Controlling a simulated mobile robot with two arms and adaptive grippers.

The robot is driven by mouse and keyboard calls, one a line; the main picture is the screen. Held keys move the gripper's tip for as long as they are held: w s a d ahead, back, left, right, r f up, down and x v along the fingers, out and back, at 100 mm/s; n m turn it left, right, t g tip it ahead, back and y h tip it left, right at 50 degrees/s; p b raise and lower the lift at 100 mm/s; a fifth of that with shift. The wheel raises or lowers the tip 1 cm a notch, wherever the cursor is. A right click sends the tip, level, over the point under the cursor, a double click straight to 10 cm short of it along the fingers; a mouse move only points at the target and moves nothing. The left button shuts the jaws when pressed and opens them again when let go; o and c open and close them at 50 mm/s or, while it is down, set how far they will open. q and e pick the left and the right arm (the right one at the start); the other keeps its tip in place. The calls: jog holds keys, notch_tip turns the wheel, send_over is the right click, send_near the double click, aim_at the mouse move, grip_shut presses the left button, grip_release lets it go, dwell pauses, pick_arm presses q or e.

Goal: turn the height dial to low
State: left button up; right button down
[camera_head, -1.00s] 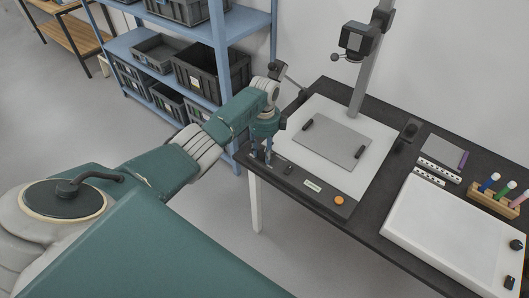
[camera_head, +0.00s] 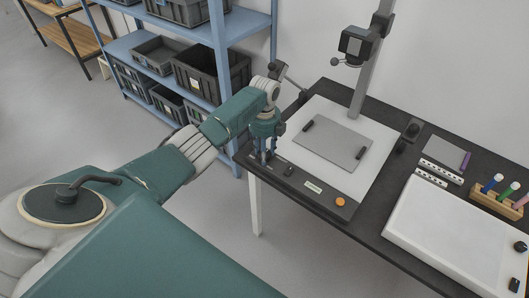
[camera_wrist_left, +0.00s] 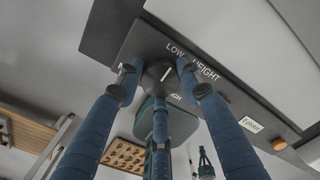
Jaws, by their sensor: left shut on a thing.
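The height dial (camera_wrist_left: 163,73) is a round dark knob with a light pointer line, on the dark control strip at the stand's front. In the left wrist view its pointer is tilted toward the LOW label (camera_wrist_left: 175,49); the opposite label is partly hidden, with only its last letters showing. My left gripper (camera_wrist_left: 158,82) has its blue fingers around the dial, shut on it. In the head view the left gripper (camera_head: 266,154) points down at the strip's left end and hides the dial.
The copy stand's white board (camera_head: 375,140) carries a grey plate (camera_head: 335,143), with a camera (camera_head: 357,42) on a column above. A white light panel (camera_head: 450,235) lies at right.

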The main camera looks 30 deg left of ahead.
pick_arm(q)
jog(key=shift+w+a+r, duration=0.15)
jog(key=shift+a, duration=0.05)
jog(key=o, duration=1)
jog(key=shift+o, duration=0.7)
notch_tip(320, 180, up, 12)
